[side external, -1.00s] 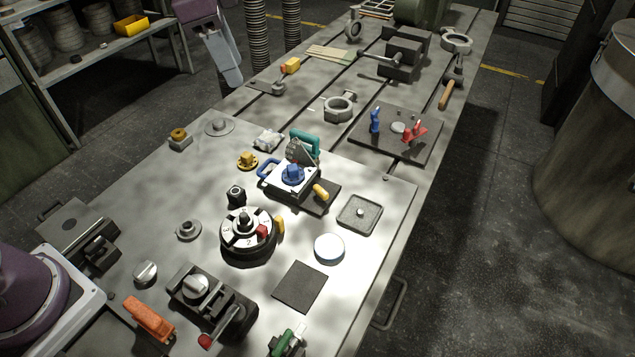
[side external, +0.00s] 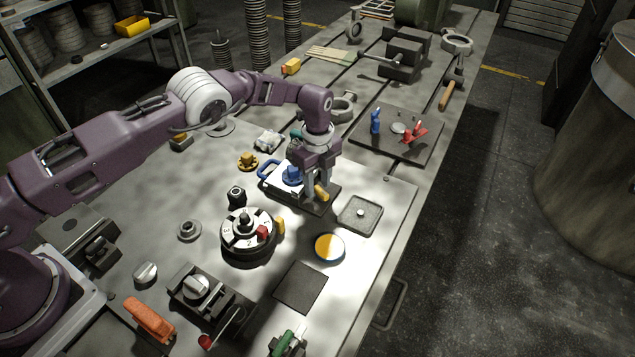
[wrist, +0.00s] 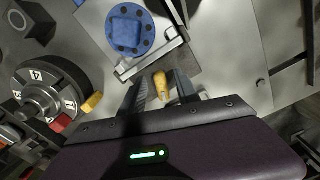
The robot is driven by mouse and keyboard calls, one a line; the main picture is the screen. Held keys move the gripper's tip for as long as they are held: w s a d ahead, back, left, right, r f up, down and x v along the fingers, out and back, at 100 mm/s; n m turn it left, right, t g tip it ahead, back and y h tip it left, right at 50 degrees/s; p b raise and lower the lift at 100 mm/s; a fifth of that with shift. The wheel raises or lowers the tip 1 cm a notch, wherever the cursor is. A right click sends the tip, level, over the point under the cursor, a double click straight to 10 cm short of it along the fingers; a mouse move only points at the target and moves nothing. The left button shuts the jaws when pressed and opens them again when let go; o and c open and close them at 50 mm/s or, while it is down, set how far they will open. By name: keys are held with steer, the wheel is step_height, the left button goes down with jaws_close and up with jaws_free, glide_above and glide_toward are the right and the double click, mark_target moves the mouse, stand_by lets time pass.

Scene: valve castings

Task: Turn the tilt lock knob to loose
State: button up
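A yellow handle (side external: 321,194) sticks out at the front right of a small white-topped fixture (side external: 281,190) that carries a blue round flanged part (side external: 291,176). I cannot tell for sure that this handle is the tilt lock knob; no label is readable. My gripper (side external: 316,201) points down over this handle. In the wrist view the yellow handle (wrist: 161,86) lies between my gripper's fingers (wrist: 161,90), with gaps visible on both sides. The fingers are apart. The blue part (wrist: 129,30) sits just beyond. The handle's far end is partly hidden by the gripper in the side view.
A numbered dial fixture (side external: 246,240) with red and yellow tabs stands to the front left. A black clamp block with a grey knob (side external: 196,286) is nearer. A blue-and-orange disc (side external: 329,247), a square tray (side external: 360,214) and a dark plate (side external: 300,287) lie nearby.

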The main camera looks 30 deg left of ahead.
steer(key=shift+f, duration=0.1)
steer(key=shift+c, duration=0.2)
jaws_close()
steer(key=n, duration=0.4)
steer(key=shift+s, duration=0.25)
steer(key=n, duration=0.4)
steer(key=shift+s, duration=0.25)
steer(key=n, duration=0.6)
steer(key=shift+s+d+n, duration=0.25)
steer(key=shift+s+n, duration=0.05)
steer(key=shift+n, duration=0.1)
steer(key=n, duration=0.5)
steer(key=shift+s+d, duration=0.1)
steer(key=shift+d, duration=0.2)
steer(key=shift+n, duration=0.4)
